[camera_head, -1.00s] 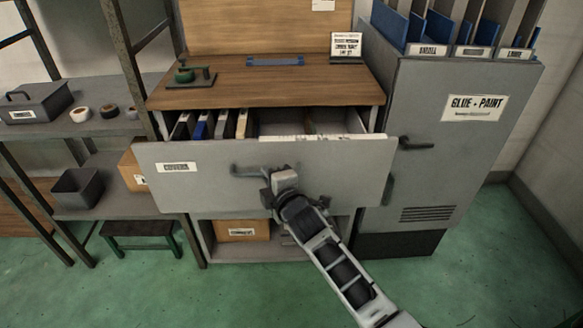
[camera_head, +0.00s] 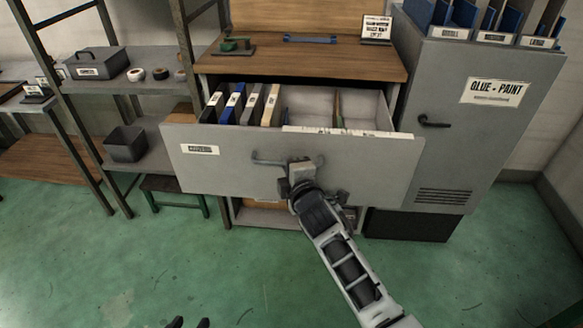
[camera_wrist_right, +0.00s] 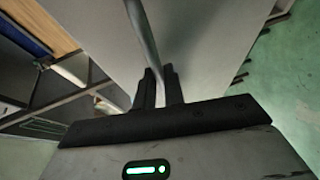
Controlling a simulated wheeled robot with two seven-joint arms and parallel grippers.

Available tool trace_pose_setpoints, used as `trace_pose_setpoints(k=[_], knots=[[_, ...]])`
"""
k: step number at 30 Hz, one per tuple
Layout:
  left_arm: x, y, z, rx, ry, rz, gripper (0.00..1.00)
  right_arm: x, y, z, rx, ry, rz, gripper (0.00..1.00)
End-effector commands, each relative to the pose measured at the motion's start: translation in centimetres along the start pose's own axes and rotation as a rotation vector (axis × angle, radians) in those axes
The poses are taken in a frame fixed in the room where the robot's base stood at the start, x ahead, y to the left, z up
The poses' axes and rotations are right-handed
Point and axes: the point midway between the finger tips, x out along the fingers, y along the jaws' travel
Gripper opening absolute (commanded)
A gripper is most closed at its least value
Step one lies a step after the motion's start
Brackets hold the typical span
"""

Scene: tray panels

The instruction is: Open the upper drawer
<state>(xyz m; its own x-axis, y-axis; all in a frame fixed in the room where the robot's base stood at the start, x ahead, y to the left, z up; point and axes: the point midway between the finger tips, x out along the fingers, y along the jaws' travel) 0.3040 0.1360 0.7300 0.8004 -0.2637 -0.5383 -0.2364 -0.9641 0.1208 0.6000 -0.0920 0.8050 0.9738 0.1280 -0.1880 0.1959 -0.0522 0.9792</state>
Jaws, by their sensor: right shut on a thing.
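The upper drawer (camera_head: 215,175) is a wide grey drawer under the wooden top, and it stands well open. Folders and a divided inside show above its front. Its bar handle (camera_head: 265,160) is partly hidden by my right gripper (camera_head: 300,168). In the right wrist view the metal handle (camera_wrist_right: 143,40) runs down to the fingers of my right gripper (camera_wrist_right: 159,88), which are shut on it. Two dark fingertips of my left gripper (camera_head: 189,322) show at the bottom edge, apart, with nothing visible between them.
A grey cabinet (camera_head: 450,150) labelled glue and paint stands close on the right. A metal shelf (camera_head: 150,95) with boxes and tape rolls stands on the left. Green floor (camera_head: 180,270) is clear in front.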

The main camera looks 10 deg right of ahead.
Motion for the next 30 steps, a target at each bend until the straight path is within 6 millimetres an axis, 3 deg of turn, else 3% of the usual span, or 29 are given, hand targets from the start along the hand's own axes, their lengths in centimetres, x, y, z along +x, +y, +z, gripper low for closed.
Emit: trace_pose_setpoints(k=[11, 12, 14, 24, 30], knots=[[0.0, 0.0, 0.1, 0.000, -0.002, 0.000, 0.36, 0.0, 0.0, 0.1, 0.000, -0.002, 0.000, 0.00], [0.0, 0.0, 0.1, 0.000, -0.002, 0.000, 0.36, 0.0, 0.0, 0.1, 0.000, -0.002, 0.000, 0.16], [0.0, 0.0, 0.2, 0.000, -0.004, -0.001, 0.36, 0.0, 0.0, 0.1, 0.000, -0.002, 0.000, 0.33], [0.1, -0.1, 0.3, 0.000, -0.008, -0.001, 0.36, -0.2, 0.1, 0.0, -0.001, -0.001, 0.000, 0.33], [-0.2, -0.1, 0.0, 0.006, -0.011, -0.005, 0.36, -3.0, 0.1, 0.0, -0.001, -0.001, -0.001, 0.33]])
